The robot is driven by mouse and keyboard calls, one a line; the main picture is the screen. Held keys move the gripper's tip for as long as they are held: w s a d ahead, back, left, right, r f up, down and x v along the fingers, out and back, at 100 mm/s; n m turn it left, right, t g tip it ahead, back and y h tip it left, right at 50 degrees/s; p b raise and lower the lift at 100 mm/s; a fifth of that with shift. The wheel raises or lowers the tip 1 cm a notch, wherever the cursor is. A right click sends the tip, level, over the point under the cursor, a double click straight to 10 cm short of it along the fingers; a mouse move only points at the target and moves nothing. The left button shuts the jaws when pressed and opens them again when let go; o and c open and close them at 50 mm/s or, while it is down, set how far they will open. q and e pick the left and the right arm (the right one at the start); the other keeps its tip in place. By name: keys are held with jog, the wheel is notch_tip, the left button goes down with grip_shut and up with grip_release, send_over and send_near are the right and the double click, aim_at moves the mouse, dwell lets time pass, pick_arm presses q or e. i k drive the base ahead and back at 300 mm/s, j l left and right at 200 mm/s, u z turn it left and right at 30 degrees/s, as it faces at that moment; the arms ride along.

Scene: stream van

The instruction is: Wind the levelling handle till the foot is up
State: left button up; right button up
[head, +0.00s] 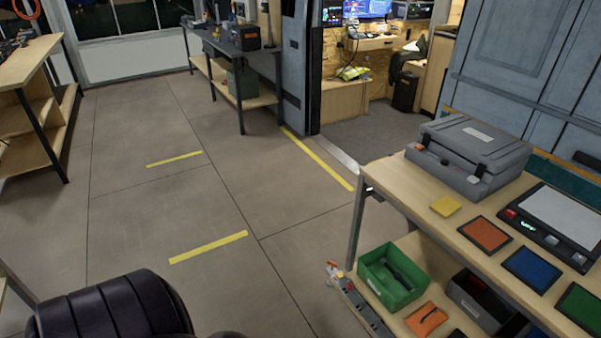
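I see no levelling handle and no foot that I can make out in the head view. Neither of my grippers is in view. A van or room doorway stands open at the top, with its dark sill strip and a pale threshold (338,155) at floor level.
A wooden bench (408,192) at right holds a grey case (470,155), coloured pads and a device; its lower shelf has a green bin (392,277). A dark-topped bench (232,48) stands behind. Shelving (30,62) is at left. The floor with yellow tape (208,247) is clear. A black ribbed shape fills the bottom left.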

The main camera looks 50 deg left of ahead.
aim_at(332, 264)
jog(key=u, duration=1.2)
jog(key=z, duration=0.4)
